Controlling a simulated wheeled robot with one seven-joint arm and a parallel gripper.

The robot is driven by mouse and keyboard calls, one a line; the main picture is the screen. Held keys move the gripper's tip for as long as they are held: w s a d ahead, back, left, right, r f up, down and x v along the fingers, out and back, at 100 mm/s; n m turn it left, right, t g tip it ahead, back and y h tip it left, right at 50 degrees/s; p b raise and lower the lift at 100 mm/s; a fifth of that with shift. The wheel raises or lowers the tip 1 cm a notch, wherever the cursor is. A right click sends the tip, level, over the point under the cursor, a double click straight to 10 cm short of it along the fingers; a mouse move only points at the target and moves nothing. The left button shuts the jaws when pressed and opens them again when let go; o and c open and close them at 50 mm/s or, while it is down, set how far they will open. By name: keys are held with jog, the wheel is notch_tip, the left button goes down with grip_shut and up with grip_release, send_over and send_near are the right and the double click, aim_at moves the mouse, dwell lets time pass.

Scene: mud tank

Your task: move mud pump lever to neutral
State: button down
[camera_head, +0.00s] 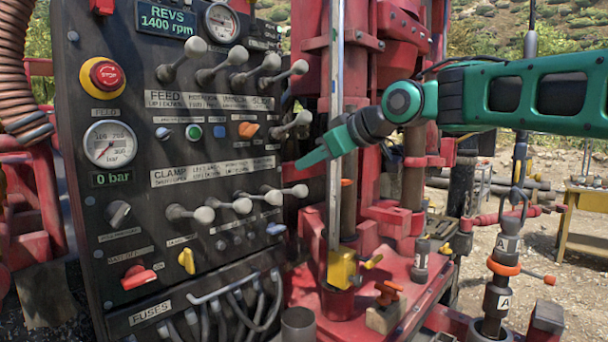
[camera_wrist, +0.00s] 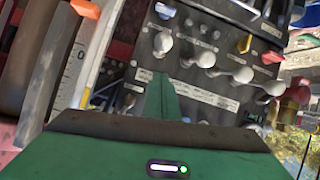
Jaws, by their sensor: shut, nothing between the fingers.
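The black control panel (camera_head: 150,60) stands at the left in the head view and carries several levers with grey ball knobs. An upper row includes the lever at its right end (camera_head: 300,67). A single lever (camera_head: 303,118) sticks out at the panel's right edge, and a lower row ends with a lever (camera_head: 300,190). I cannot read which one is the mud pump lever. My green gripper (camera_head: 298,163) is shut and empty, its tip just right of the panel between the rows. In the wrist view the shut fingers (camera_wrist: 157,82) point at the panel, apart from the knobs (camera_wrist: 205,59).
A red stop button (camera_head: 106,75), a pressure gauge (camera_head: 110,144) and a red switch (camera_head: 138,277) sit on the panel's left part. A steel mast rail (camera_head: 335,120) and red rig frame stand close behind my gripper. A yellow table (camera_head: 580,225) stands far right.

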jog(key=s+d+r, duration=0.2)
jog(key=s+d, duration=0.4)
jog(key=s+d+f+m+g+h, duration=0.2)
jog(key=s+d+f+m+h, duration=0.15)
jog(key=d+f, duration=0.65)
jog(key=s+d+f+m+g+h, duration=0.1)
jog(key=s+d+f+m+h, duration=0.3)
jog(key=d+f, duration=0.65)
jog(key=s+d+f+m+g, duration=0.2)
jog(key=s+f, duration=0.3)
jog(key=s, duration=0.3)
jog(key=s+d+f+m+g, duration=0.2)
jog(key=s+d+f+m, duration=0.1)
jog(key=s+f, duration=0.3)
jog(key=s+d+f+m+g, duration=0.2)
jog(key=s+d+f+m, duration=0.1)
jog(key=s, duration=0.8)
notch_tip(320, 180, down, 2)
jog(key=shift+d+f+m+g, duration=0.2)
jog(key=shift+m+g, duration=0.2)
jog(key=shift+m, duration=0.35)
jog(key=shift+h, duration=0.25)
